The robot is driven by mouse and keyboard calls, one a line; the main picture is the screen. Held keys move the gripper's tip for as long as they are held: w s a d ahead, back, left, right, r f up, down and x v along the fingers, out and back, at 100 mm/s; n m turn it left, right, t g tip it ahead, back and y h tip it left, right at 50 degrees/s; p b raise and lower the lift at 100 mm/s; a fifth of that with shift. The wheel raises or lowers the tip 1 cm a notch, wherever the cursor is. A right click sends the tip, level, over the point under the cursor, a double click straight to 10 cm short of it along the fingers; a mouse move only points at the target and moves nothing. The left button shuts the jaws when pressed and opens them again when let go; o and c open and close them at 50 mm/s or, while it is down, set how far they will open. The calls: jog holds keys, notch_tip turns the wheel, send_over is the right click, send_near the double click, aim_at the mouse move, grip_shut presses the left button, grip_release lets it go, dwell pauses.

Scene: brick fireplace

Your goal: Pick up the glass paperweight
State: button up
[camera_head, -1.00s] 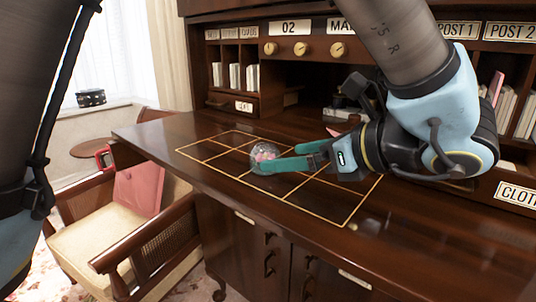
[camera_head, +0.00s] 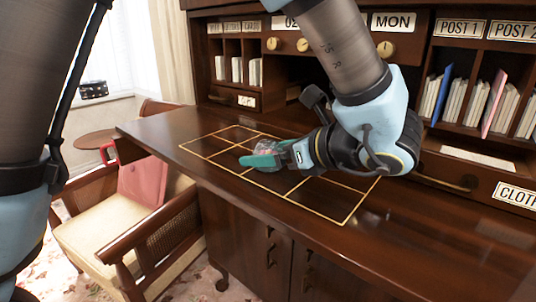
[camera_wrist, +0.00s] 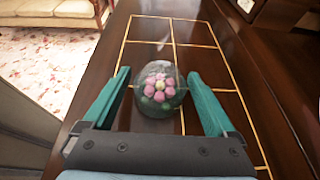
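The glass paperweight (camera_wrist: 159,90) is a clear dome with a pink flower and green inside. It sits on the dark wooden desk, on the gold-lined grid (camera_head: 345,213). In the wrist view it lies between the two teal fingers of my gripper (camera_wrist: 158,92), with a gap to the left finger and a smaller one to the right. The gripper is open around it. In the head view my gripper (camera_head: 262,158) is low over the grid, and its fingers hide most of the paperweight (camera_head: 268,148).
A desk hutch with pigeonholes, books (camera_head: 480,100) and drawers rises behind the grid. The desk top (camera_head: 175,127) left of the grid is clear.

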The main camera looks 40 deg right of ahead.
jog(key=c, duration=1.4)
jog(key=shift+r, duration=0.15)
